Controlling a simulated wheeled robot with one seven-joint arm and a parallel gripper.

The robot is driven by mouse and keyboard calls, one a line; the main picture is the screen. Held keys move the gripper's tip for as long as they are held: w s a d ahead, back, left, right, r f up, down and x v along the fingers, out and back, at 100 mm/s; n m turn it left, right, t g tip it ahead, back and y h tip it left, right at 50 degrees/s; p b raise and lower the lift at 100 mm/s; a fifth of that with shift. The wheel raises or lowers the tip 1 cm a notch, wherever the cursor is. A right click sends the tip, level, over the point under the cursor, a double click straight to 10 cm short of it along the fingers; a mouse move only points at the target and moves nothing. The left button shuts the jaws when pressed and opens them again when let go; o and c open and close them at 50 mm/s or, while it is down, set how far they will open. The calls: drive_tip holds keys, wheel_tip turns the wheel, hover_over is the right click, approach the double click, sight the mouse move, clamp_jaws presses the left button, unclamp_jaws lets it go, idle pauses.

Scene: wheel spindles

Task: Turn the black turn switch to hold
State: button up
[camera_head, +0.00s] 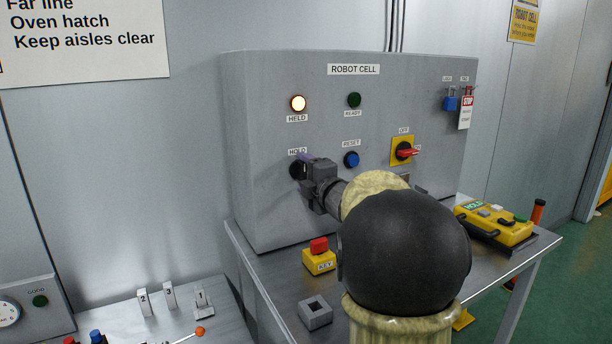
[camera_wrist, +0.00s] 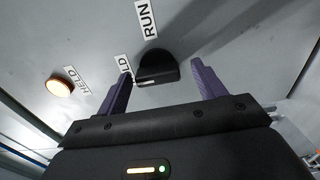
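The black turn switch (camera_head: 296,171) is on the grey ROBOT CELL panel, below the HOLD label (camera_head: 297,151), and is partly hidden by my gripper (camera_head: 306,163). In the wrist view the switch (camera_wrist: 155,64) is a dark round knob with a raised bar, between the HOLD and RUN (camera_wrist: 148,20) labels. My gripper (camera_wrist: 161,70) is open, with a purple finger on each side of the knob. A small gap shows on the right; on the left I cannot tell if it touches.
The HELD lamp (camera_head: 298,103) glows; the READY lamp (camera_head: 354,100) is dark. A blue RESET button (camera_head: 351,160) and a red-yellow OFF switch (camera_head: 403,151) are to the right. A KEY box (camera_head: 319,258) and yellow pendant (camera_head: 495,222) stand on the table below.

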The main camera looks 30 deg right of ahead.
drive_tip(key=shift+s, duration=0.1)
drive_tip(key=shift+s+d, duration=0.1)
drive_tip(key=shift+s, duration=0.15)
drive_tip(key=s, duration=1.6)
drive_tip(key=shift+s+d, duration=0.25)
drive_tip(key=shift+s, duration=0.1)
